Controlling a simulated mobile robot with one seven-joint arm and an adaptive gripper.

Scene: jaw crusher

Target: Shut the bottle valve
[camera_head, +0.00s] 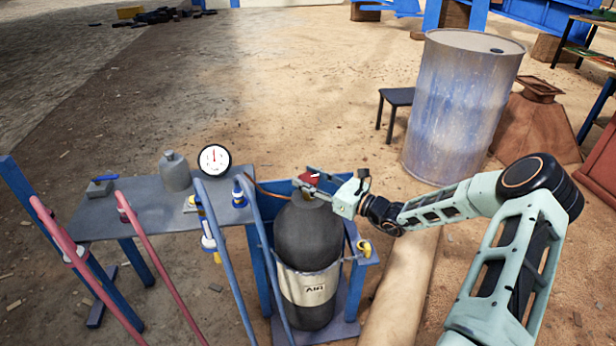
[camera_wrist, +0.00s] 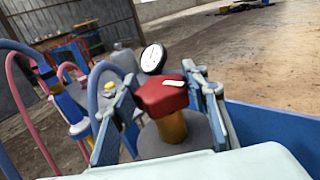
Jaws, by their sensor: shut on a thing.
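A dark grey gas bottle (camera_head: 308,238) marked AIR stands upright in a blue stand. Its red valve handle (camera_wrist: 161,95) sits on a brass-coloured stem (camera_wrist: 171,127) on top of the bottle, with a white mark on the handle's top. The handle also shows small in the head view (camera_head: 309,178). My gripper (camera_wrist: 163,98) is at the top of the bottle, with one finger on each side of the red handle, shut on it.
A blue-grey table (camera_head: 140,212) stands left of the bottle with a round gauge (camera_head: 214,159), a grey flask (camera_head: 175,172) and blue and pink hoses. A large rusty drum (camera_head: 462,108) and a dark stool (camera_head: 397,98) stand behind my arm. Open dirt floor lies beyond the table.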

